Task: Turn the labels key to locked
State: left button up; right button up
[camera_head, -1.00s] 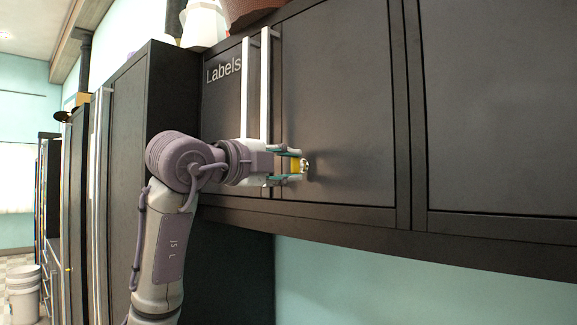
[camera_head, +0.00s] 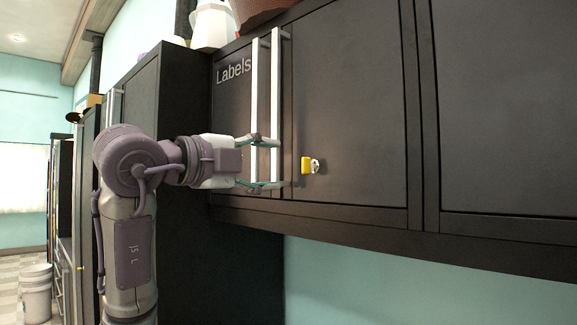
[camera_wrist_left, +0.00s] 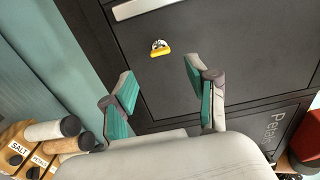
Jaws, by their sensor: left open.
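The key (camera_head: 306,166) has a yellow head and sits in a round silver lock (camera_head: 316,166) on the dark cabinet door right of the "Labels" lettering (camera_head: 234,70). The key also shows in the left wrist view (camera_wrist_left: 160,53), its yellow head beside the silver lock. My left gripper (camera_head: 274,163) is open and empty, to the left of the key and apart from it, in front of the white door handles. In the left wrist view the gripper (camera_wrist_left: 158,100) has its fingers spread, with the key beyond them. My right gripper is not in view.
Two long white vertical handles (camera_head: 276,90) stand out from the cabinet doors close to my left gripper. A tall dark cabinet (camera_head: 150,75) stands at left. Salt and pepper containers (camera_wrist_left: 50,130) show in the left wrist view. The door face right of the key is clear.

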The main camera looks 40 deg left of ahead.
pick_arm(q)
jog(key=shift+s+a, duration=0.2)
jog(key=shift+s, duration=2)
